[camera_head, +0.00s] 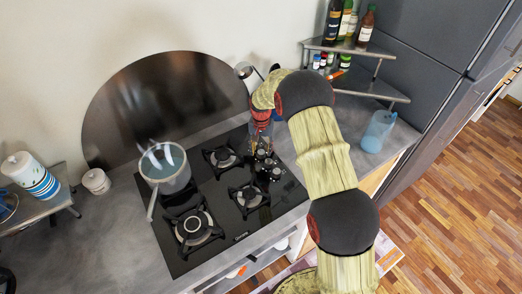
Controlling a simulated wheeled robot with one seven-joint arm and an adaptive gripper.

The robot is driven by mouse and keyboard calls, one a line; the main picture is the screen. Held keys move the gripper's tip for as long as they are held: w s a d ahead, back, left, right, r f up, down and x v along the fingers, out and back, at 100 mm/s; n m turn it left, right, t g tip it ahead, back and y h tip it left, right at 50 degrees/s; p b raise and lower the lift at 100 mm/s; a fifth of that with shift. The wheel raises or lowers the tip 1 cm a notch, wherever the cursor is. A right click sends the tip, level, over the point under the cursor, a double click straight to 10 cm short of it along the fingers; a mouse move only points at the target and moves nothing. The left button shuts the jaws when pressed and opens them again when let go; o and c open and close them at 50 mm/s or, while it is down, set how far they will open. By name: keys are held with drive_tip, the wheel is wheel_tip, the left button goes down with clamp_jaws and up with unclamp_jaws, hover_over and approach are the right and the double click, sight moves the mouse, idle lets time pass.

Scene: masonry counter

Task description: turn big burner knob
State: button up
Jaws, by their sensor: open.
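The black glass cooktop (226,236) is set in the grey counter and has several burners. The biggest burner (194,226) is at the front left. Small dark shapes near the cooktop's right front edge (287,186) may be knobs, but they are too small to tell apart, and I cannot make out the big burner's knob. My gripper (264,167) points down over the right part of the cooktop, to the right of the big burner. It is open and looks empty. My gripper and arm hide part of the right burner area.

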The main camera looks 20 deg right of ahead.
sight(261, 151)
wheel_tip(261, 151, up, 11)
drive_tip(key=shift+r, duration=0.2)
idle(0.6)
drive_tip(key=s+r+n+t+b, duration=0.2)
drive_tip(key=s+r+b, duration=0.1)
drive_tip(key=s, duration=1)
drive_tip(key=s+r+n+t+b, duration=0.1)
drive_tip(key=s+r+b, duration=0.3)
drive_tip(key=s, duration=1)
drive_tip(key=s+r+n+t+b, duration=0.2)
drive_tip(key=s+r, duration=0.5)
drive_tip(key=s, duration=0.7)
drive_tip(key=shift+n+t+b, duration=0.3)
drive_tip(key=shift+b, duration=0.45)
drive_tip(key=shift+w+r, duration=0.1)
